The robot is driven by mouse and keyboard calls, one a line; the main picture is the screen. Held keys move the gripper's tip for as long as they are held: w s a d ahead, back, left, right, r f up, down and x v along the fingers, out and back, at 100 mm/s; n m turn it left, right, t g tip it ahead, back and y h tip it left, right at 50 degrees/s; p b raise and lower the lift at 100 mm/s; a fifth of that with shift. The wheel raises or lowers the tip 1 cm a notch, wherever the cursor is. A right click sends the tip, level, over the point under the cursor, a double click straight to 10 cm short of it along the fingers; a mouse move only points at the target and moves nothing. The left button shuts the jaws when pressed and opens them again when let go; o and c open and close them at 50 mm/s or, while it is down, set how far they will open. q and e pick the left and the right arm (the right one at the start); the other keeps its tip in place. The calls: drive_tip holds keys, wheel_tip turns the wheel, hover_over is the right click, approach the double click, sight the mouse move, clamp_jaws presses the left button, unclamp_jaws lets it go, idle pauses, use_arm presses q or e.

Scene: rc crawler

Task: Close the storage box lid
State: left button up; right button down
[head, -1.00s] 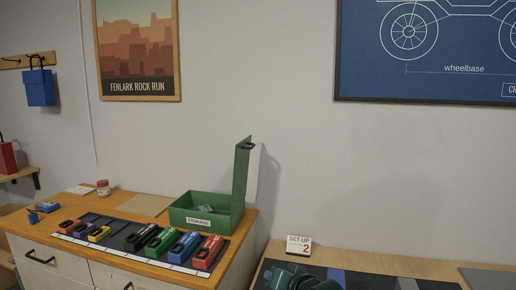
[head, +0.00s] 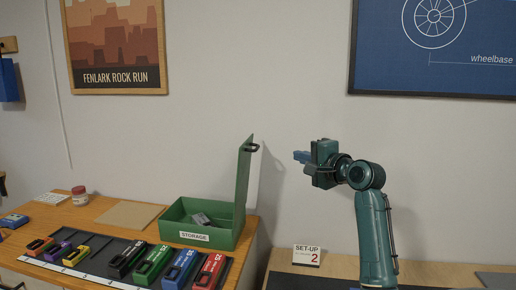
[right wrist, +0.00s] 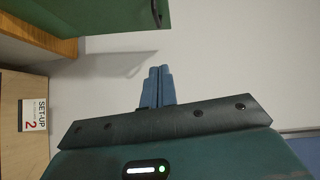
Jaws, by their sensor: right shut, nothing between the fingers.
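The green storage box (head: 176,221) stands on the wooden cabinet top, its "STORAGE" label facing front. Its lid (head: 243,185) stands upright, hinged at the box's right side, with a dark handle (head: 251,147) near the top. A grey item (head: 201,219) lies inside the box. My right gripper (head: 297,156) is shut and empty, to the right of the lid near handle height and apart from it. In the right wrist view the shut blue fingers (right wrist: 157,86) point toward the wall, with the green lid (right wrist: 90,14) at upper left. My left gripper is not in view.
Several coloured numbered packs (head: 180,267) lie on a dark mat in front of the box. A brown board (head: 131,216) and a red-lidded jar (head: 80,196) lie to the left. A "SET-UP 2" card (head: 307,256) stands on the lower table at right.

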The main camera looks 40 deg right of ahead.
use_arm(q)
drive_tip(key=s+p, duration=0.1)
drive_tip(key=p, duration=0.1)
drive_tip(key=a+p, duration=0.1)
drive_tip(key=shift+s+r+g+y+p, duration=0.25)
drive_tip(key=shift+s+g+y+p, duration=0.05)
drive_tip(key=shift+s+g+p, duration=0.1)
use_arm(e)
drive_tip(key=w+a, duration=0.1)
drive_tip(key=w, duration=1.1)
drive_tip(key=shift+f, duration=0.35)
drive_tip(key=shift+w+a, duration=0.1)
drive_tip(key=shift+w, duration=0.05)
